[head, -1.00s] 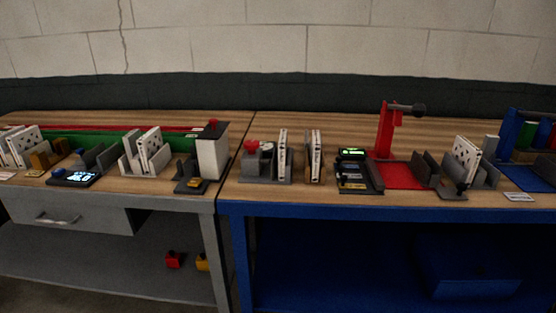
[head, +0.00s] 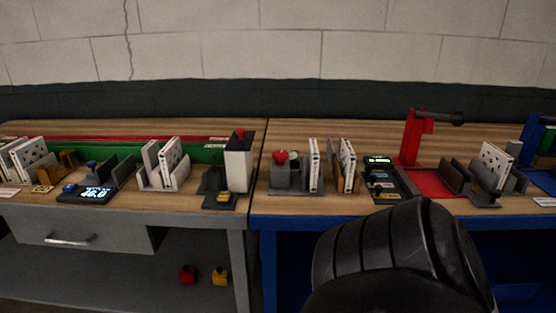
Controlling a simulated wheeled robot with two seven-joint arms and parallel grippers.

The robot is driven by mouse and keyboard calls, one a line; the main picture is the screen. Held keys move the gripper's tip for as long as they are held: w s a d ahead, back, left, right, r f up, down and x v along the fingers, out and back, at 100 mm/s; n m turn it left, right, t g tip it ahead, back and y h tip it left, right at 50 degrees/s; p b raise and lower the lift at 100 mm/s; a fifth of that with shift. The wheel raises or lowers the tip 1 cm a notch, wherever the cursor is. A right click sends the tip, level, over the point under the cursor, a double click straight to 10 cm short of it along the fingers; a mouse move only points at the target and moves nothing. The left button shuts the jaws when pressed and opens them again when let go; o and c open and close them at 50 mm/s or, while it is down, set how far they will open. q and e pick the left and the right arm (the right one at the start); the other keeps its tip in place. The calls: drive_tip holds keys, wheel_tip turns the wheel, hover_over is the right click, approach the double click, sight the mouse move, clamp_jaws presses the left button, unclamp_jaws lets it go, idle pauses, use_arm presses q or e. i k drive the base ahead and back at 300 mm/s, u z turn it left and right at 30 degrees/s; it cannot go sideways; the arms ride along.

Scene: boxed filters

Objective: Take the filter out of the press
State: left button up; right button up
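I cannot tell for sure which device is the press. A grey fixture (head: 287,177) with a red knob on top has a thin white filter-like panel (head: 314,165) standing upright at its right side. Another white panel (head: 347,166) stands in a brown holder just right of it. A red stand (head: 411,140) with a dark-ended lever rises over a red plate, and no filter shows on the visible part of that plate. A white dotted filter (head: 494,162) stands in a grey holder to its right. Neither gripper is in view.
A black part of my arm fills the lower right and covers the blue bench's front. The grey bench (head: 150,211) on the left holds more dotted filters (head: 172,155), a lit display (head: 96,192) and a white block with a red button (head: 239,160). Free wood lies behind the fixtures.

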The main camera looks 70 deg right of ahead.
sight(314, 152)
drive_tip(key=i, duration=0.45)
drive_tip(key=z, duration=1.15)
